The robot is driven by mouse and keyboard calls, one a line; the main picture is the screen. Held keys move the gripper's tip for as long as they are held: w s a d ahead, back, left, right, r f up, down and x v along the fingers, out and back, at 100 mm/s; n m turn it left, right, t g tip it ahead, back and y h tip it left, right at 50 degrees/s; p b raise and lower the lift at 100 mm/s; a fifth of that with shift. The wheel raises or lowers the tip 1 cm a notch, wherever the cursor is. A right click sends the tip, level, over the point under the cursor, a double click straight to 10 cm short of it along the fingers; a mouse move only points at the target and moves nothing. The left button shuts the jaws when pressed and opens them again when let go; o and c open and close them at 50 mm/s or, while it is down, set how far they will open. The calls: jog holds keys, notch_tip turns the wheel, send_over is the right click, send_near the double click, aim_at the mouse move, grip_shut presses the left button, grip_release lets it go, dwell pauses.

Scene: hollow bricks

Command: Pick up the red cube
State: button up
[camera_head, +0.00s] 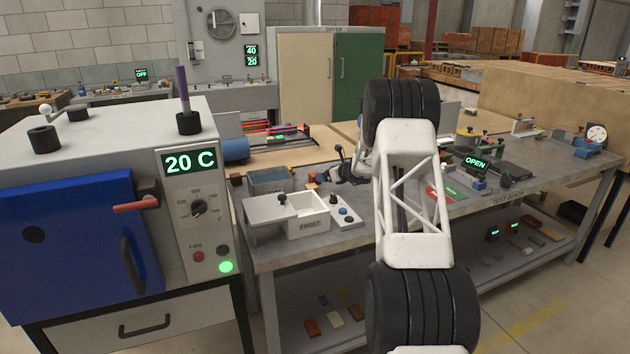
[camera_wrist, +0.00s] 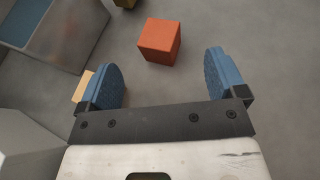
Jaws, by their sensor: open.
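The red cube (camera_wrist: 158,41) shows orange-red in the wrist view, resting on the grey bench top. It lies just ahead of my gripper (camera_wrist: 165,76), roughly centred across the gap between the two blue-padded fingers. The fingers are apart with nothing between them, and I see no contact with the cube. In the head view my gripper (camera_head: 337,168) is low over the bench, partly hidden behind my arm. A small reddish block (camera_head: 312,178) beside it there may be the same cube; it is too small to be sure.
A grey tray with a blue inside (camera_wrist: 58,32) stands left of the cube. A tan block (camera_wrist: 82,86) lies by the left finger. Bare bench shows right of the cube.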

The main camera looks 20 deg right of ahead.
jog(key=shift+x, duration=1.35)
jog(key=shift+f, duration=0.1)
jog(key=shift+x, duration=2.55)
jog(key=shift+f, duration=0.1)
jog(key=shift+c, duration=0.3)
jog(key=c, duration=0.9)
jog(key=shift+c, duration=0.5)
jog(key=shift+r, duration=5.05)
